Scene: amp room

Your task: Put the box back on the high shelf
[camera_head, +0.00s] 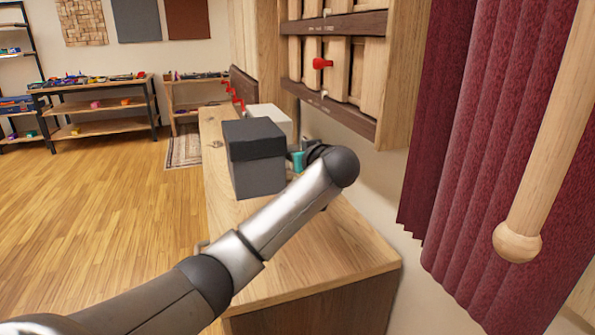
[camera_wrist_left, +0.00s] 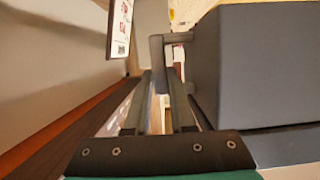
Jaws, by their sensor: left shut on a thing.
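A dark grey lidded box (camera_head: 257,165) is upright on or just above the wooden counter (camera_head: 310,255); I cannot tell if it touches. In the left wrist view the box (camera_wrist_left: 255,65) fills the right side. My left arm comes in from the lower left, and my left gripper (camera_head: 298,158) is at the box's right side, partly hidden by its own wrist. A wooden wall shelf unit (camera_head: 387,95) hangs above and to the right. My right gripper is out of view.
A white box (camera_head: 268,115) stands behind the grey one. A red object (camera_head: 322,63) sits at the wall unit. Dark red curtains (camera_head: 480,130) and a wooden rod (camera_head: 545,150) are at right. Open floor (camera_head: 100,215) lies left, with low shelves (camera_head: 98,108) farther back.

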